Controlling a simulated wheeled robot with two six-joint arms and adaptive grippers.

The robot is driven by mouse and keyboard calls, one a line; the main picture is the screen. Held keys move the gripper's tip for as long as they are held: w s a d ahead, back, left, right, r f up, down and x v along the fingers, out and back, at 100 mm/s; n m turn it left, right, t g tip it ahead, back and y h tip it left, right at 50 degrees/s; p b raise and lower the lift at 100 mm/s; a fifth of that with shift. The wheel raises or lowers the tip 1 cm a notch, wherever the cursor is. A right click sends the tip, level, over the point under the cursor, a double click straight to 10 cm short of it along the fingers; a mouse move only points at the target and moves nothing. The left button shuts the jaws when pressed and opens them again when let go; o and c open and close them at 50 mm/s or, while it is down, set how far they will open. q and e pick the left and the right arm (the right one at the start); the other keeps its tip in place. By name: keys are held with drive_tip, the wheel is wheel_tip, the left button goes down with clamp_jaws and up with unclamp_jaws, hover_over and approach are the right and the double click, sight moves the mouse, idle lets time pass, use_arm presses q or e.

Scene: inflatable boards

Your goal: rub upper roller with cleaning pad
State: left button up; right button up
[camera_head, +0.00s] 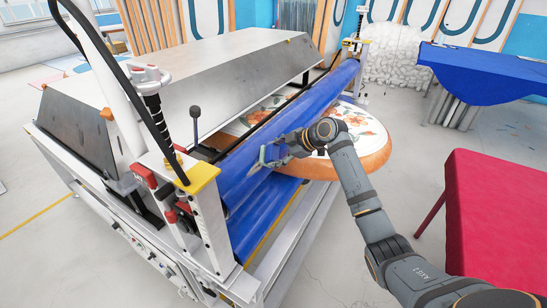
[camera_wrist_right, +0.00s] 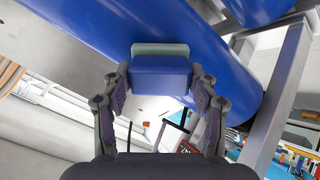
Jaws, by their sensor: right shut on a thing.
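The upper roller (camera_head: 318,98) is a long blue cylinder running along the front of the machine. In the right wrist view a blue roller (camera_wrist_right: 90,35) crosses behind the pad. My right gripper (camera_head: 272,153) is at the roller's front side, around the middle of its length. It is shut on the cleaning pad (camera_wrist_right: 160,75), a blue block with a pale green face. The green face is against or very close to the roller; contact is not clear. A lower blue roller (camera_head: 262,212) sits below. My left gripper is not in view.
An orange-rimmed floral board (camera_head: 370,160) sticks out of the machine just behind my right gripper. The machine's near end post has a yellow top (camera_head: 197,178) and a lever (camera_head: 195,120). A red table (camera_head: 495,210) stands at right, a blue-covered table (camera_head: 485,72) behind.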

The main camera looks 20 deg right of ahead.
drive_tip(key=shift+w+d, duration=0.6)
drive_tip(key=shift+d, duration=0.2)
drive_tip(key=shift+s+a+p, duration=0.45)
drive_tip(key=shift+s+a, duration=0.25)
drive_tip(key=shift+a, duration=0.15)
drive_tip(key=shift+s+a+f, duration=0.1)
drive_tip(key=shift+s+a, duration=0.2)
drive_tip(key=shift+a, duration=0.2)
drive_tip(key=shift+s+a+p, duration=0.55)
drive_tip(key=shift+p, duration=0.05)
drive_tip(key=shift+s+a, duration=0.5)
drive_tip(key=shift+a, duration=0.3)
drive_tip(key=shift+s+a+p, duration=0.35)
drive_tip(key=shift+p, duration=0.2)
drive_tip(key=shift+s+a+p, duration=0.35)
drive_tip(key=shift+s+a, duration=0.2)
drive_tip(key=shift+a, duration=0.15)
drive_tip(key=shift+s+a, duration=0.1)
drive_tip(key=shift+a, duration=0.15)
drive_tip(key=shift+s+a+p, duration=0.4)
drive_tip(key=shift+s+a, duration=0.25)
drive_tip(key=shift+a, duration=0.1)
drive_tip(key=shift+s+a, duration=0.35)
drive_tip(key=shift+a, duration=0.1)
drive_tip(key=p+v, duration=0.4)
drive_tip(key=v, duration=0.1)
drive_tip(key=shift+s+d+r, duration=0.15)
drive_tip(key=shift+d+r, duration=0.1)
drive_tip(key=shift+r, duration=0.05)
